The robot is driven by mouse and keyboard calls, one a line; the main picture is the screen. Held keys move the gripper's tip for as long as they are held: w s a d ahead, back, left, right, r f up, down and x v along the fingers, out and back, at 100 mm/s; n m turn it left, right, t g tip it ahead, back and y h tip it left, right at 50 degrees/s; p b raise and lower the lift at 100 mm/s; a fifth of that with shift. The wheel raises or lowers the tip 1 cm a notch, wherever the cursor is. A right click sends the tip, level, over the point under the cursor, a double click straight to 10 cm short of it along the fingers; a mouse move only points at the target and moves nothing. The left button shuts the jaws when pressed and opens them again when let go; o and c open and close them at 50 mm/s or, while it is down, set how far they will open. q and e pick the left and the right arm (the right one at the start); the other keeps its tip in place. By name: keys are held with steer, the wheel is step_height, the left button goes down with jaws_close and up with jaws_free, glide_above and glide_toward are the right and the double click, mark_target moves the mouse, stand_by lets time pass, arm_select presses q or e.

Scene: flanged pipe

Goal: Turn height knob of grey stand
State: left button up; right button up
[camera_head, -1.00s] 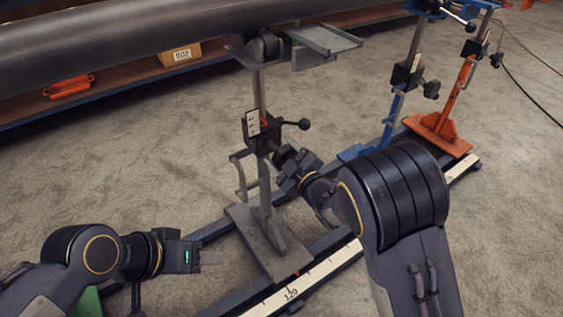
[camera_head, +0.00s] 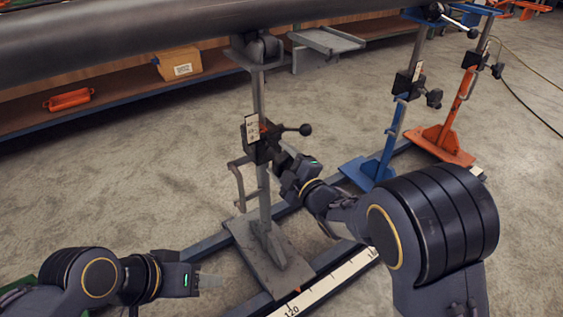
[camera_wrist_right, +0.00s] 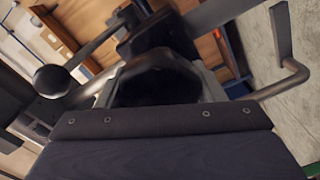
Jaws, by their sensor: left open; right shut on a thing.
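The grey stand (camera_head: 259,185) stands upright on a flat grey base plate (camera_head: 272,262) left of the middle, with its roller head under the big pipe (camera_head: 160,38). A black clamp block with a white scale label (camera_head: 252,129) sits midway up its post. A lever with a black ball (camera_head: 305,130) sticks out to the right. My right gripper (camera_head: 285,160) is at the block's lower right side, shut on the black height knob, which fills the middle of the right wrist view (camera_wrist_right: 158,78). The fingertips are largely hidden. My left gripper (camera_head: 210,281) is open and empty, low at the left.
A blue stand (camera_head: 385,150) and an orange stand (camera_head: 455,115) stand to the right. A floor rail with a white scale (camera_head: 335,280) runs under the stands. Open floor lies left.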

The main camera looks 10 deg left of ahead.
mark_target(288, 167)
steer(key=o, duration=1)
steer(key=p+v, duration=0.1)
steer(key=v, duration=0.5)
steer(key=shift+s+d+r+p, duration=0.1)
steer(key=shift+s+d+p, duration=0.15)
steer(key=shift+d+p, duration=0.05)
steer(key=shift+s+d, duration=0.4)
steer(key=shift+s, duration=0.05)
